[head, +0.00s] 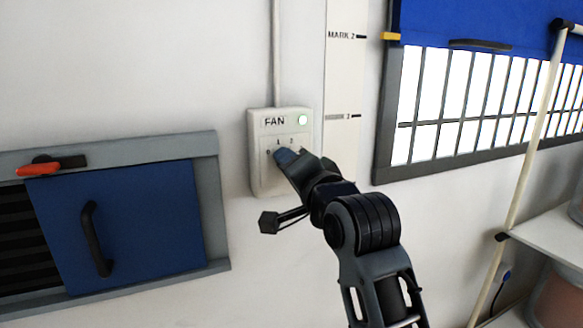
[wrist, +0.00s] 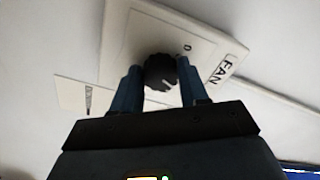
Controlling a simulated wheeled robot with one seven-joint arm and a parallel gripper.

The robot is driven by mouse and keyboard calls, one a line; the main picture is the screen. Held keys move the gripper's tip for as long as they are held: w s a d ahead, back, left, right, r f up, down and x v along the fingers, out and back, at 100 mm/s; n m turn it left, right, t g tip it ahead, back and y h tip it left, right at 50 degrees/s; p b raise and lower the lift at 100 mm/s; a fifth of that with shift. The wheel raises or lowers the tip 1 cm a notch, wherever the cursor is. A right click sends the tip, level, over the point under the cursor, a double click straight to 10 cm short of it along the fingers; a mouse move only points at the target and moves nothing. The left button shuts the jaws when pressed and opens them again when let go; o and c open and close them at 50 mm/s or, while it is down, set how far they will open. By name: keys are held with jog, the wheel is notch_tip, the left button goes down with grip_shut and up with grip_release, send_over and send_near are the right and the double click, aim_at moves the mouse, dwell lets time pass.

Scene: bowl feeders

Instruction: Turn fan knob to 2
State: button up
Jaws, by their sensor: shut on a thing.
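My gripper (head: 284,157) is at the box face and hides the knob in the head view. In the wrist view the fan knob (wrist: 161,74) is round and black with a pale pointer line. My gripper's two blue fingers stand on either side of it, shut on it. I cannot tell which mark the pointer is at.
A blue sliding door (head: 140,225) with a black handle and a red-orange latch (head: 52,166) is at the left. A white marked strip (head: 342,75) runs beside the box. A barred window (head: 470,105) with a blue blind and a pale pole (head: 530,150) are at the right.

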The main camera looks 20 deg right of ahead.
jog(key=o, duration=1.1)
jog(key=shift+c, duration=0.2)
jog(key=s+b, duration=0.1)
jog(key=s, duration=0.6)
jog(key=shift+s+b, duration=0.3)
jog(key=shift+s, duration=0.1)
